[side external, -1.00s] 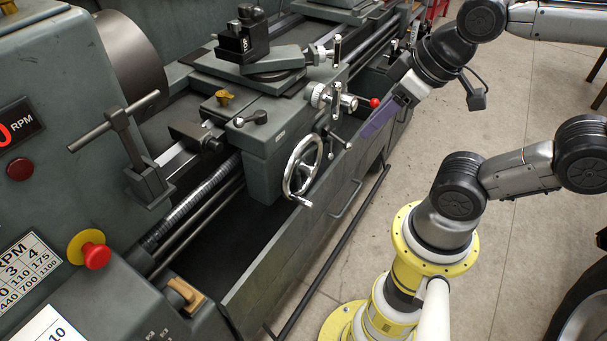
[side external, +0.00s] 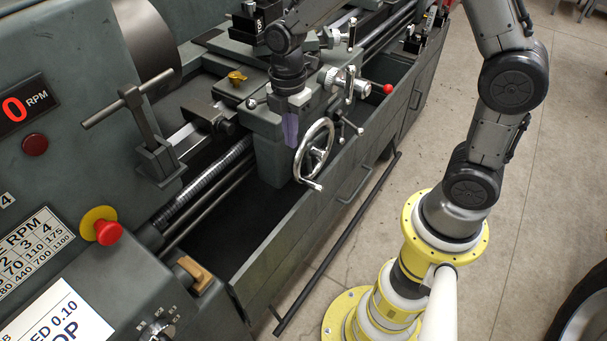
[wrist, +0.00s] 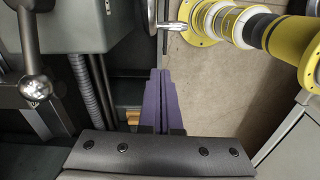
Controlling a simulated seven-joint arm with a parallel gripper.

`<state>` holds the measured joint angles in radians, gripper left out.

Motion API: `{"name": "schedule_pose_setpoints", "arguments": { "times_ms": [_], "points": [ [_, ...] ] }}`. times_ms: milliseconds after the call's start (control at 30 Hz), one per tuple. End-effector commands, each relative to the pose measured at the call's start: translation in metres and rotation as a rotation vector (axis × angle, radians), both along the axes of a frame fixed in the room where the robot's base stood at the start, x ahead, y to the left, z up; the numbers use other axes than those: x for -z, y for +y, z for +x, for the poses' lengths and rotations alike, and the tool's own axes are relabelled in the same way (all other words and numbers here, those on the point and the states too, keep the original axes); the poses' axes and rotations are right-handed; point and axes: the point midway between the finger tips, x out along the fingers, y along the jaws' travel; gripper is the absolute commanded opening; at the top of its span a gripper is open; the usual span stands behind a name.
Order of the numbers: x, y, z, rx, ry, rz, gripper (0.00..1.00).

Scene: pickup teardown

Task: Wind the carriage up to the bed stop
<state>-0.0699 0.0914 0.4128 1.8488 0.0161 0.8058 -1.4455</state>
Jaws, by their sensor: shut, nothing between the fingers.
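The dark grey carriage (side external: 262,128) sits on the lathe bed, with its spoked silver handwheel (side external: 331,143) on its front face. A block with a T-shaped handle (side external: 158,165), which looks like the bed stop, stands on the bed to the left, with a gap between it and the carriage. My gripper (side external: 290,138) points down in front of the carriage, just left of the wheel. Its purple fingers are shut and empty. In the wrist view the fingers (wrist: 161,76) lie below the wheel's silver crank handle (wrist: 172,26), apart from it in that picture; true depth is unclear.
A ball-ended lever (wrist: 35,88) is close on the left in the wrist view. A red-knobbed lever (side external: 387,89) projects right of the wheel. The chip tray's front wall (side external: 262,247) runs below. A red emergency button (side external: 108,232) is on the headstock.

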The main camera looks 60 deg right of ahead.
Motion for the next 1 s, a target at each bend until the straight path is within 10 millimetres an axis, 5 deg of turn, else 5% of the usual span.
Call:
{"name": "schedule_pose_setpoints", "arguments": {
  "times_ms": [367,767,1000],
  "points": [
    [0.044,0.002,-0.008,-0.005,0.052,-0.004,0.00],
    [0.120,0.002,-0.014,-0.005,0.051,-0.005,0.00],
    [0.139,-0.021,-0.015,-0.001,0.046,-0.004,0.00]
  ]
}}
